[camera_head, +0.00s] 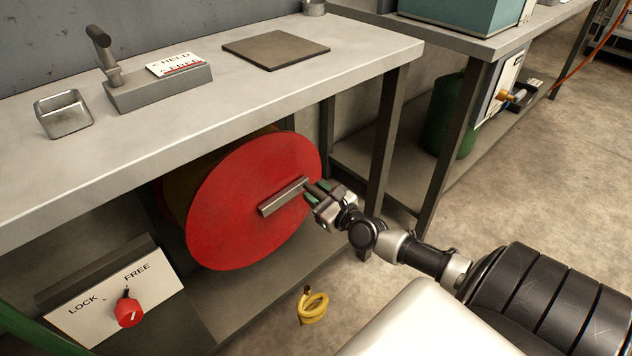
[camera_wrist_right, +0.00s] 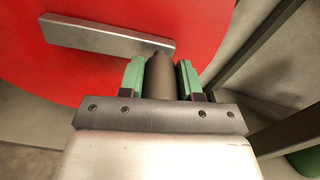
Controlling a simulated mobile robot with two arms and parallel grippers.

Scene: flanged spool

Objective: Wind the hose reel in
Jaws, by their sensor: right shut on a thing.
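The hose reel's round red flange (camera_head: 235,205) stands upright under the bench and also fills much of the right wrist view (camera_wrist_right: 200,15). A flat grey crank bar (camera_head: 283,197) lies across its face, right of centre. A dark cylindrical crank grip (camera_wrist_right: 162,78) stands out from the bar's outer end. My right gripper (camera_head: 322,192) is shut on this grip, its green pads on either side of it. A LOCK/FREE panel (camera_head: 75,322) with a red knob (camera_head: 127,312) is at lower left; I cannot tell the knob's exact setting. My left gripper is not in view.
A bench top (camera_head: 215,125) overhangs the reel, with a bench leg (camera_head: 388,140) to its right. On top are a lever block (camera_head: 160,88) with a HELD/FREE sign, a metal tray (camera_head: 64,112) and a dark plate (camera_head: 275,49).

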